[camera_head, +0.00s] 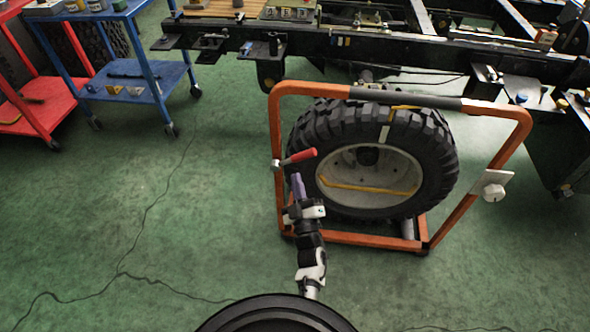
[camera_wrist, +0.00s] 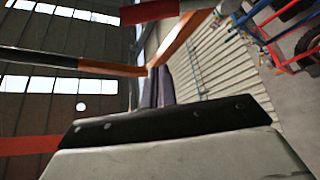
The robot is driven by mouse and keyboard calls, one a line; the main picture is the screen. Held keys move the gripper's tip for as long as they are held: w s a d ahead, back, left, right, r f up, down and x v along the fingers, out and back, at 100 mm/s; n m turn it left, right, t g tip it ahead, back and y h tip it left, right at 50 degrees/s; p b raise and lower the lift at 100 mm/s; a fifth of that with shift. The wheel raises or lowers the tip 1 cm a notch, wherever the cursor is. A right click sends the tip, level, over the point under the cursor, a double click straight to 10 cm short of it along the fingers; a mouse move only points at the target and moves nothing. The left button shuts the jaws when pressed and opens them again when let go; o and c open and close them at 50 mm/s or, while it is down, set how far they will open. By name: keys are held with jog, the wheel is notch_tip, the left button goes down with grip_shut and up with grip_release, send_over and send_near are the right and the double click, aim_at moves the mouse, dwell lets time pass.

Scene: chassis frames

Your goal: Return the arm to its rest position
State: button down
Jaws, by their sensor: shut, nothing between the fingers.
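My gripper (camera_head: 298,184) is in front of the left post of an orange wheel frame (camera_head: 275,140) in the head view. Its purple-grey fingers point up, just below a red-handled lever (camera_head: 300,157) on that post. Whether they touch the lever I cannot tell. In the wrist view the fingers (camera_wrist: 157,88) are together with nothing between them. The orange frame's bar (camera_wrist: 180,42) shows beyond them, and a red piece (camera_wrist: 150,12) is at the top. My arm reaches up from the round base at the bottom of the head view.
A large black tyre (camera_head: 372,160) stands inside the orange frame, right of my gripper. A dark vehicle chassis (camera_head: 400,48) spans the back. A blue cart (camera_head: 135,80) and a red cart (camera_head: 50,100) stand at the upper left. The green floor at left is clear except for cracks.

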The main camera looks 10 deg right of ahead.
jog(key=shift+s+f, duration=0.25)
jog(key=shift+s, duration=0.35)
